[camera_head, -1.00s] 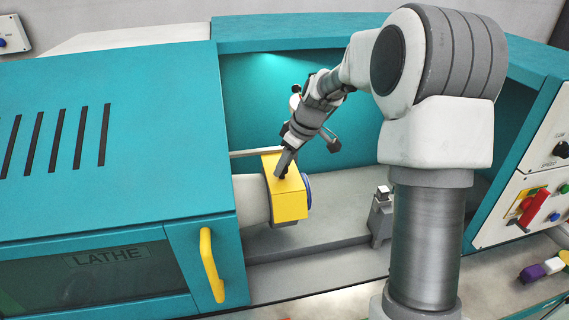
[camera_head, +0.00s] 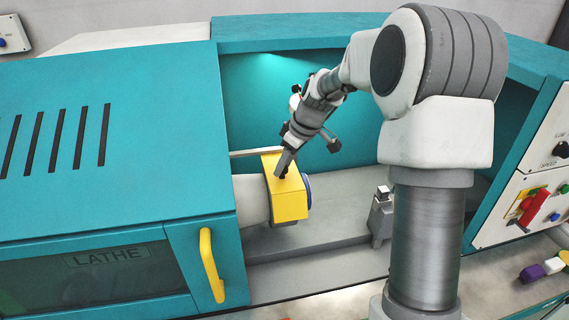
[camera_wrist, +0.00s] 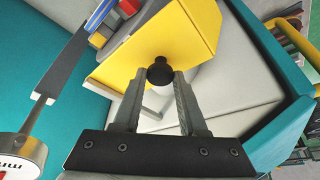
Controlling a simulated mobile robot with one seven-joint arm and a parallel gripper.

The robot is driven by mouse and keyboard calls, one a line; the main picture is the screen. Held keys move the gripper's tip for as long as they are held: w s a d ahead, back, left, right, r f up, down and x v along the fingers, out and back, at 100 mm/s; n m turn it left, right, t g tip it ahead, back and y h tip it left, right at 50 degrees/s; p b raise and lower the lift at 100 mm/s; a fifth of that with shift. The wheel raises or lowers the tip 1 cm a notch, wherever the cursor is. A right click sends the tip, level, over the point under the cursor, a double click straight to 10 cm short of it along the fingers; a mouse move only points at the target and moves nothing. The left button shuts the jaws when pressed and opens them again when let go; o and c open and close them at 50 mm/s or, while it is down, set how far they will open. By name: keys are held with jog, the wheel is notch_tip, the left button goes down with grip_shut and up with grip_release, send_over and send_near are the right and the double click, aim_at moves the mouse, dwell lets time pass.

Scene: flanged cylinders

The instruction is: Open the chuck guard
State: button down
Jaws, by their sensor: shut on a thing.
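The yellow chuck guard (camera_head: 291,201) sits over the chuck inside the lathe's open bay, and it looks closed over it. It also fills the upper middle of the wrist view (camera_wrist: 190,25). A dark round knob (camera_wrist: 160,73) stands on the guard. My gripper (camera_head: 281,175) reaches down to the guard's top. In the wrist view my gripper's two fingers (camera_wrist: 158,85) are on either side of the knob, shut on it. In the head view the fingers hide most of the knob.
The lathe's sliding door (camera_head: 100,190) with a yellow handle (camera_head: 210,265) stands left of the bay. A small grey tool post (camera_head: 381,216) stands right of the guard. A control panel (camera_head: 535,205) is at the far right. The bay floor between is clear.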

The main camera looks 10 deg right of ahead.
jog(key=a+b, duration=0.1)
jog(key=a, duration=0.8)
jog(key=shift+b, duration=0.4)
jog(key=shift+c, duration=2.3)
grip_release()
jog(key=shift+r, duration=0.1)
jog(key=b+v, duration=0.1)
jog(key=v, duration=1.6)
jog(key=shift+r, duration=0.15)
jog(key=shift+s, duration=0.1)
jog(key=s+d+f+m+h, duration=0.1)
jog(key=s+f+m, duration=0.1)
jog(key=s, duration=0.7)
jog(key=s+d+f+m+t+h, duration=0.1)
jog(key=s+f+m, duration=0.2)
jog(key=s, duration=0.6)
jog(key=s+d+f+m+t+h, duration=0.1)
jog(key=s+d+f+m, duration=0.1)
jog(key=s, duration=0.7)
jog(key=shift+f+m, duration=0.6)
jog(key=shift+m, duration=0.4)
